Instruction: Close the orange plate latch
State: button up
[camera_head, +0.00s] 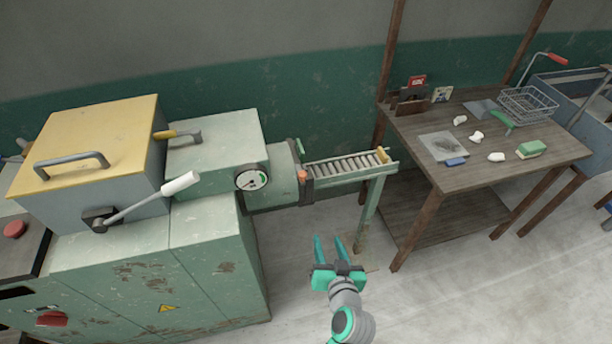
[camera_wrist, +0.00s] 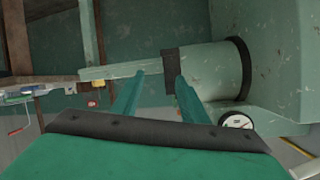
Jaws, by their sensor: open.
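The orange latch (camera_head: 303,175) is a small piece at the end of the machine's green barrel (camera_head: 272,180), beside a dark end plate (camera_head: 306,186). In the wrist view the dark plate (camera_wrist: 170,70) shows between and beyond the fingers, and the orange piece cannot be made out there. I cannot tell from these views whether the latch is open or shut. My gripper (camera_head: 328,240) is open and empty, below and to the right of the latch, apart from it. Its two green fingers (camera_wrist: 155,82) reach toward the barrel end in the wrist view.
A roller conveyor (camera_head: 345,168) runs right from the barrel end on a green leg. The green machine (camera_head: 190,260) with a gauge (camera_head: 251,178) and a white-handled lever (camera_head: 150,200) stands left. A wooden table (camera_head: 480,180) with tools and clay scraps stands right. Floor between is clear.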

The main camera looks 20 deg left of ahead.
jog(key=w+a+r+n+g+y, duration=0.2)
jog(key=w+r+n+y, duration=0.15)
jog(key=w+r, duration=0.3)
jog(key=n+g+y, duration=0.2)
jog(key=n+g, duration=0.1)
jog(key=n, duration=0.2)
send_near(303, 174)
jog(key=shift+n+h, duration=0.25)
jog(key=x, duration=0.8)
jog(key=shift+a, duration=0.25)
grip_shut()
